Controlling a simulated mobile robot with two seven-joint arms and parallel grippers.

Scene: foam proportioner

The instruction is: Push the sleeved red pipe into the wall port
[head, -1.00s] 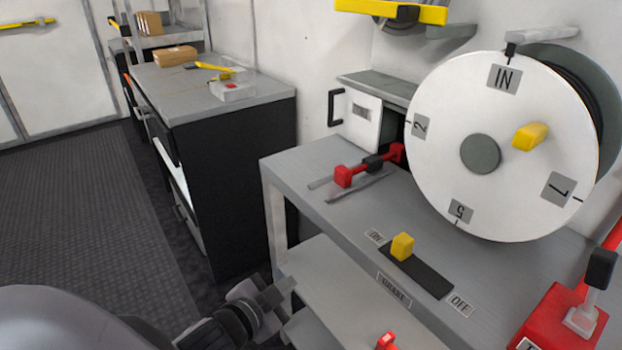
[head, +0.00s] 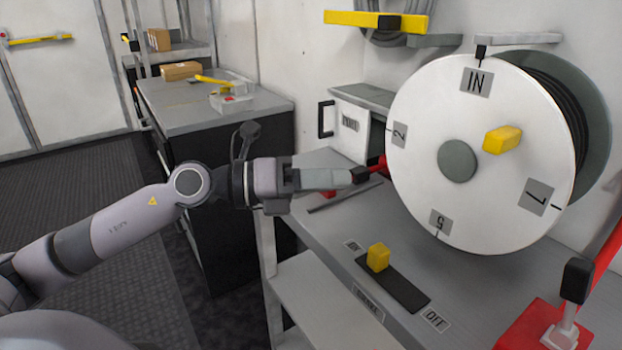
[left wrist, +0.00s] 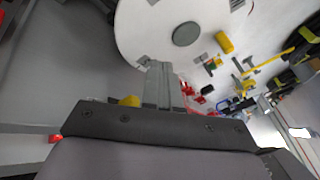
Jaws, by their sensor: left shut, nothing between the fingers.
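The red pipe (head: 380,163) lies above the grey bench top at the foot of the big white dial. My left gripper (head: 345,178) is shut and empty, reaching in from the left at the pipe. I cannot tell whether it touches the sleeve. In the left wrist view its closed fingers (left wrist: 160,84) point toward the dial. The wall port is not clearly visible; the dial covers the pipe's far side. My right gripper is not in view.
The white dial (head: 420,190) stands close right of the pipe. A yellow switch (head: 378,257) rises from the bench top (head: 325,230) in front. A white cabinet door with a black handle (head: 325,119) is behind. A red block (head: 535,325) with a lever stands front right.

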